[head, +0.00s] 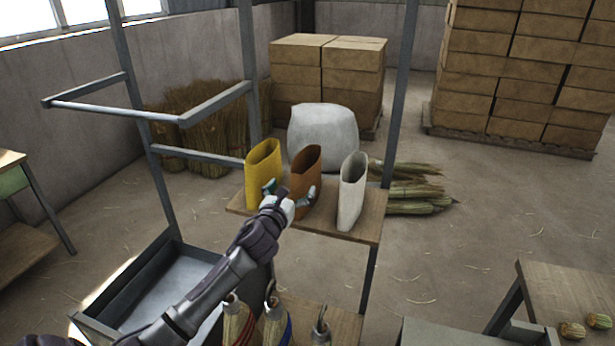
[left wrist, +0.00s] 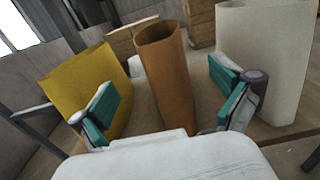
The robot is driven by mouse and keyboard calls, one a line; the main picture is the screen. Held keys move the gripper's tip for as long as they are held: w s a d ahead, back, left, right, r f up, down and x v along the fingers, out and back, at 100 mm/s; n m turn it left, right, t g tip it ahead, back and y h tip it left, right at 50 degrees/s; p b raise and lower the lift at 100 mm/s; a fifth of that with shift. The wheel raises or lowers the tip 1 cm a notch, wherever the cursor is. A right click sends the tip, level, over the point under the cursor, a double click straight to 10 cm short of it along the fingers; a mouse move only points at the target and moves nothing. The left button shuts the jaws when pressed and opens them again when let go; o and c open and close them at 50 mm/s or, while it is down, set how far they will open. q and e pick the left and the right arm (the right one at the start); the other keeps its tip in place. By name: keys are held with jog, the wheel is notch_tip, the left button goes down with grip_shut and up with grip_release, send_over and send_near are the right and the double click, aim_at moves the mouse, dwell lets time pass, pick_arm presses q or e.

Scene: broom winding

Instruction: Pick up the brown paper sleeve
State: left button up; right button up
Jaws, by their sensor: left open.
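The brown paper sleeve (head: 308,172) stands upright on a small wooden shelf (head: 334,230), between a yellow sleeve (head: 263,172) and a white sleeve (head: 351,190). My left gripper (head: 290,192) is open in front of the brown sleeve. The yellow sleeve (left wrist: 92,85) is behind the left finger, and the white sleeve (left wrist: 268,60) is behind the right finger. My right gripper is not seen.
A grey metal frame (head: 246,60) rises behind and left of the shelf. A white sack (head: 323,130) and stacked boxes (head: 353,75) stand behind. Brooms (head: 272,326) stand below the shelf.

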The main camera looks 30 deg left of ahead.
pick_arm(q)
jog(key=shift+x, duration=1)
jog(key=shift+w, duration=0.35)
jog(key=p+x, duration=0.2)
jog(key=x, duration=0.2)
jog(key=shift+d+r, duration=0.15)
jog(key=shift+d, duration=0.05)
jog(key=shift+w+a, duration=0.1)
jog(key=shift+w, duration=0.15)
jog(key=shift+c, duration=0.3)
jog(key=shift+s, duration=0.1)
jog(key=shift+c, duration=1.4)
jog(key=c, duration=0.7)
